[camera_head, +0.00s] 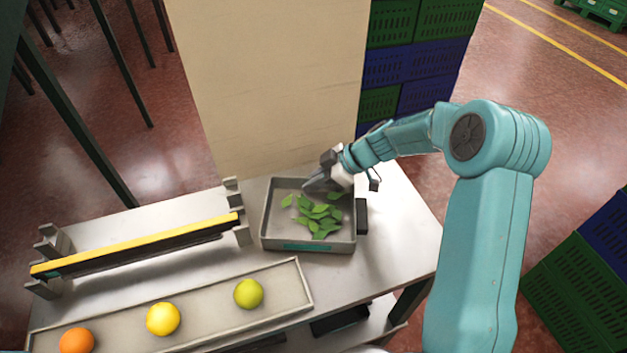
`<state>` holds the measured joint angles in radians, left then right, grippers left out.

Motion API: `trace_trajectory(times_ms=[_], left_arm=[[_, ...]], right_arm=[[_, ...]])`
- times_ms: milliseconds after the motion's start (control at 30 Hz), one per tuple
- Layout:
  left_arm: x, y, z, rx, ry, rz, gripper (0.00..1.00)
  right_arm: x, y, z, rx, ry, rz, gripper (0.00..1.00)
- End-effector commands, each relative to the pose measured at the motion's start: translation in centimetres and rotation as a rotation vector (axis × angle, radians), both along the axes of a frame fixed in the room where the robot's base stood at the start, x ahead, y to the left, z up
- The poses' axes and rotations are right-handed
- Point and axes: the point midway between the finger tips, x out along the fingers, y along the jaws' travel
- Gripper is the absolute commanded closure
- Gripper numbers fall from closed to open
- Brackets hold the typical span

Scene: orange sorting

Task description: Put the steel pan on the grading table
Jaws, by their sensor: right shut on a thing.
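The steel pan (269,228) is a grey square tray with several green leaves (318,216) in it. It appears level at the back right of the grading table (402,228); I cannot tell whether its underside touches the top. My right gripper (318,183) comes in from the right over the pan's back rim and is shut there, apparently on the pan. The fingertips are small and partly hidden against the rim. My left gripper is not in view.
A long trough (215,317) at the front holds an orange (77,341), a yellow fruit (163,319) and a green fruit (248,293). A yellow-black bar (140,246) on brackets stands left of the pan. A beige panel (270,80) rises behind. The table's right end is clear.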

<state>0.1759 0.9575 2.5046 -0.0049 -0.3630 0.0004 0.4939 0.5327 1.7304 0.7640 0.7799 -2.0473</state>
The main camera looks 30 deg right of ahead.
Motion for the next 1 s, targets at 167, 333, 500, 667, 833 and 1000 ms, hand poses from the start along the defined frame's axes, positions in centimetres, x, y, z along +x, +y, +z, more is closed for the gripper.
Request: trace_trajectory(times_ms=[167,333,500,667,833,1000], left_arm=[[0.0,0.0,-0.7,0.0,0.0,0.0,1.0],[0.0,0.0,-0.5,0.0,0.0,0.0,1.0],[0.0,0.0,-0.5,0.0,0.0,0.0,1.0],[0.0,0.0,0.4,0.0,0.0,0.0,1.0],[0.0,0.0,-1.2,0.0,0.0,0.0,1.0],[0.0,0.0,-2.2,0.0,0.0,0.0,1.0]], right_arm=[[0.0,0.0,-0.3,0.001,-0.001,0.0,1.0],[0.0,0.0,-0.2,0.0,0.001,0.001,0.66],[0.0,0.0,-0.2,0.0,0.001,0.001,0.66],[0.0,-0.1,0.4,0.0,0.0,0.0,0.66],[-1.5,-2.3,2.3,-0.003,-0.006,-0.004,0.66],[-3.3,-4.7,5.1,-0.004,-0.003,-0.004,0.66]])
